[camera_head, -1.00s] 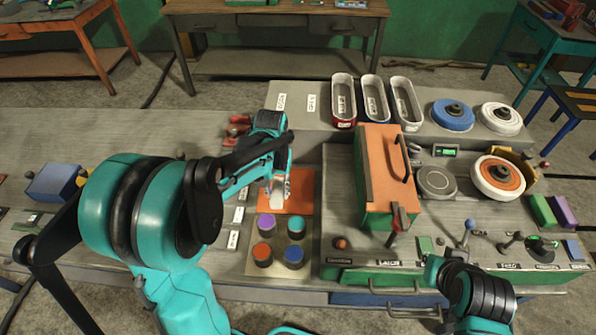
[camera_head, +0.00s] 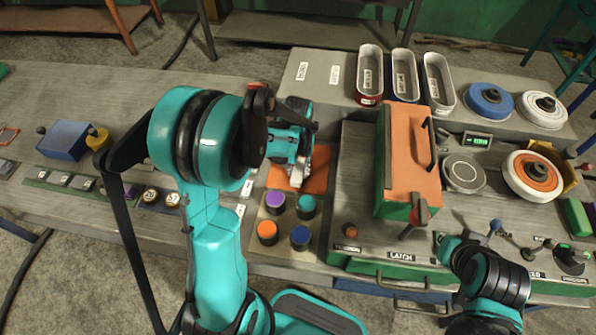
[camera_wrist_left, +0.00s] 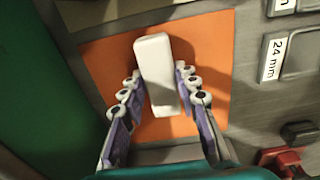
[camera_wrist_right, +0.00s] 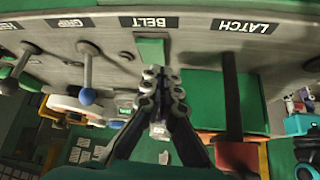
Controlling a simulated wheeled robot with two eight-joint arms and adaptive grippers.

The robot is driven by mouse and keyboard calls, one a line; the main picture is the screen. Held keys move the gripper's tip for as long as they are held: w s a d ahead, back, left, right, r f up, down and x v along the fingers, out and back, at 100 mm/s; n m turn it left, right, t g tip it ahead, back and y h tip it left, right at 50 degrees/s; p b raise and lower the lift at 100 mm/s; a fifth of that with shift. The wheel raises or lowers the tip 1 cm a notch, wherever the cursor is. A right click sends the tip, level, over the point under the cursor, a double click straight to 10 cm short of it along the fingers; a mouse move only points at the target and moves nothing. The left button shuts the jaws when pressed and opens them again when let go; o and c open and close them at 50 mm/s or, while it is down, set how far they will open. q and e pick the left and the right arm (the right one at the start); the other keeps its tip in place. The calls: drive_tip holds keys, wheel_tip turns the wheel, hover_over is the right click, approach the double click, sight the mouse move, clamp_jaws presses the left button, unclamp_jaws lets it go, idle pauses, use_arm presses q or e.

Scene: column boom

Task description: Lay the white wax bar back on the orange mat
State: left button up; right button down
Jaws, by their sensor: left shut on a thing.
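The white wax bar (camera_wrist_left: 158,72) is between the fingers of my left gripper (camera_wrist_left: 154,88) in the left wrist view. My left gripper, also in the head view (camera_head: 295,176), is shut on the bar. The orange mat (camera_wrist_left: 105,48) lies behind the bar and fingers. Whether the bar touches the mat is unclear. My right gripper (camera_wrist_right: 160,84) is shut and empty in front of the green BELT button (camera_wrist_right: 151,52).
Several colored-top pots (camera_head: 268,231) stand just in front of the mat. An orange and green machine box (camera_head: 408,160) stands close to its right. Oval trays (camera_head: 370,76) sit at the back. A blue block (camera_head: 65,140) stands far left.

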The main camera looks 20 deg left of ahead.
use_arm(q)
drive_tip(key=shift+f, duration=0.15)
drive_tip(key=shift+f, duration=0.1)
use_arm(e)
drive_tip(key=shift+f, duration=0.15)
use_arm(q)
drive_tip(key=o, duration=1.1)
drive_tip(key=shift+o, duration=0.2)
